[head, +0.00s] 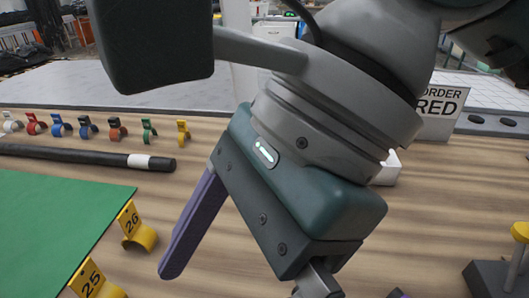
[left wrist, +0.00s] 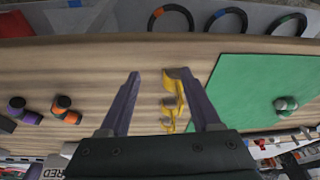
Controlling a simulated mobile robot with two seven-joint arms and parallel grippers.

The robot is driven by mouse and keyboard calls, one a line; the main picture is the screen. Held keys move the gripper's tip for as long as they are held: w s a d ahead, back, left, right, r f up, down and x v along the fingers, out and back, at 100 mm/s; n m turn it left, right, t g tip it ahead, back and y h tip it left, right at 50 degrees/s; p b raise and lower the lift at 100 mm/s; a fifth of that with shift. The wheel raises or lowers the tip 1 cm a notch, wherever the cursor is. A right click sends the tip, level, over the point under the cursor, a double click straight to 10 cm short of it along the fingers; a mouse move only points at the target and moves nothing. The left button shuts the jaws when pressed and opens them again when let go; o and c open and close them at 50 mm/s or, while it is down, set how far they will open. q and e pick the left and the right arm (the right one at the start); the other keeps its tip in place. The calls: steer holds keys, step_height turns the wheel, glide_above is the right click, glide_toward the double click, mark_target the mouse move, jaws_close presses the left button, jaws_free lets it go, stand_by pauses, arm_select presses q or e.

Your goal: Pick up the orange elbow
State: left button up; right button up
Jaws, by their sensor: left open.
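In the left wrist view a dark elbow with orange ends (left wrist: 72,117) lies on the wooden table, left of my left gripper (left wrist: 157,76) and apart from it. I cannot make out this elbow in the head view. My left gripper is open and empty, its two purple fingers spread above the table. In the head view its arm and body fill the middle and hide much of the table. Yellow numbered clips (left wrist: 173,95) show between the fingers in the left wrist view. My right gripper is not in view.
A dark elbow with purple ends (left wrist: 15,104) lies farther left. Yellow clips 26 (head: 139,232) and 25 (head: 92,284) stand by a green mat (head: 60,215). A black hose (head: 90,154) and a row of coloured clips (head: 117,128) lie toward the back.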

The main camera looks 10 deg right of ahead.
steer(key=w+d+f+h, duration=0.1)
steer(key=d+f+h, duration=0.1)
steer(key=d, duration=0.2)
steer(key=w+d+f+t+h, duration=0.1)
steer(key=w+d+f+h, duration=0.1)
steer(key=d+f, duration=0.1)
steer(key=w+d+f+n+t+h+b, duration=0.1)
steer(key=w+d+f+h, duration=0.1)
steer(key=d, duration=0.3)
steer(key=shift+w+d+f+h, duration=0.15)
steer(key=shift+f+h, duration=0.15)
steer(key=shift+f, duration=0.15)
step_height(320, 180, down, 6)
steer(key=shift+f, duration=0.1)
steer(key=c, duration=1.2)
